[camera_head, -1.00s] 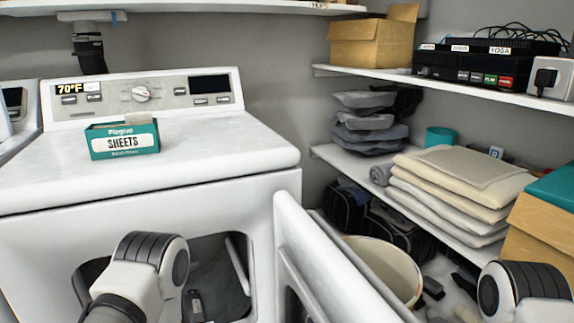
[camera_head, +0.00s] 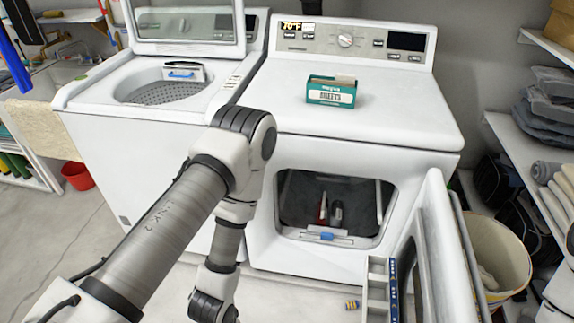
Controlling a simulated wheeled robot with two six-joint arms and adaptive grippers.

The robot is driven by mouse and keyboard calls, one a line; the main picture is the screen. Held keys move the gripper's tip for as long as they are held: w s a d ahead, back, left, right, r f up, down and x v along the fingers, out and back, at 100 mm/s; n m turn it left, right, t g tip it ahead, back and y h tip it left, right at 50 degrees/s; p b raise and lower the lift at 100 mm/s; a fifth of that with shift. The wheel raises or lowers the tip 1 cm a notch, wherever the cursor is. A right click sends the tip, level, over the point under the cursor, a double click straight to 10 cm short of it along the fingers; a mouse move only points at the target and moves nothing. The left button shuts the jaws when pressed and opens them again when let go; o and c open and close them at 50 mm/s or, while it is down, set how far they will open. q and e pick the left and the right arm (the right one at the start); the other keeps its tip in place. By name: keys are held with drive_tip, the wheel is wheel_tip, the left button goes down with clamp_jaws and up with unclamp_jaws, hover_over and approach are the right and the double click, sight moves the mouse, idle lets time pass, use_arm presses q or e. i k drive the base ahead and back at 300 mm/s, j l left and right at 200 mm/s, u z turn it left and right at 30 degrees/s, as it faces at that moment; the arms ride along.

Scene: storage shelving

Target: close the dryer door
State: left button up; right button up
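The white dryer (camera_head: 360,105) stands in the middle of the head view. Its door (camera_head: 436,245) is swung open to the right, seen nearly edge-on. The dark drum opening (camera_head: 345,205) is exposed, with a red item and a dark item visible inside. My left arm reaches in from the left in front of the dryer; its gripper is cut off below the bottom edge. A small piece of my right arm may show at the lower right edge; its gripper is out of view. Neither visible arm link clearly touches the door.
An open-lidded washer (camera_head: 92,110) stands left of the dryer. A green sheets box (camera_head: 331,92) sits on the dryer top. A cream bin (camera_head: 497,250) stands right of the door, below shelves with folded cloths (camera_head: 551,92). A small battery-like item (camera_head: 352,305) lies on the floor.

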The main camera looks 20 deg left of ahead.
sight(432, 277)
drive_tip(key=k+u, duration=0.35)
drive_tip(key=u, duration=0.15)
drive_tip(key=k+l, duration=0.15)
drive_tip(key=l, duration=0.15)
drive_tip(key=k+l, duration=0.15)
drive_tip(key=l, duration=0.15)
drive_tip(key=k+l+z, duration=0.1)
drive_tip(key=l, duration=0.2)
drive_tip(key=k, duration=0.05)
